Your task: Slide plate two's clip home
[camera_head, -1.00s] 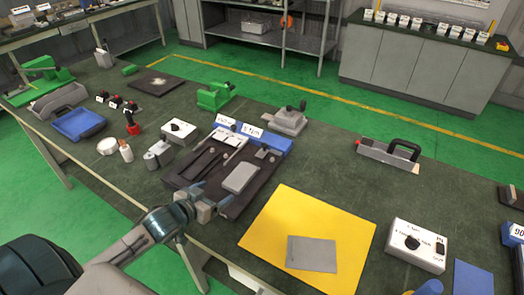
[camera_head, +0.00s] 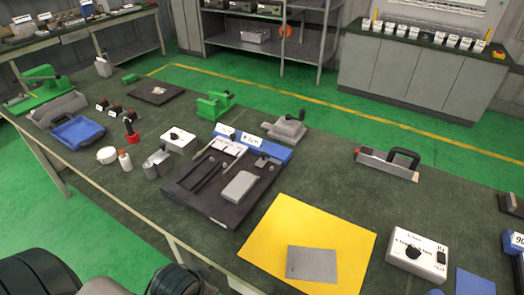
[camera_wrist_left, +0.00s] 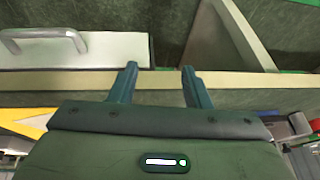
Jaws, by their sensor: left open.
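The dark fixture board (camera_head: 215,210) lies on the workbench in the head view. A blue block (camera_head: 278,153) with white labels stands along its far edge; the label text is too small to read surely. Dark rails (camera_head: 210,176) and a light grey block (camera_head: 239,187) sit on the board. I cannot tell which part is plate two or its clip. My left gripper (camera_wrist_left: 158,82) is open and empty in the wrist view, with a pale beam beyond its fingertips. In the head view only parts of my left arm show at the bottom left, clear of the board. My right gripper is not visible.
A yellow sheet (camera_head: 275,241) with a grey plate (camera_head: 313,263) lies right of the board. A white control box (camera_head: 416,256) stands farther right. A blue tray (camera_head: 77,132), a white box (camera_head: 178,141) and green tools (camera_head: 214,105) are around the board's left and far sides.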

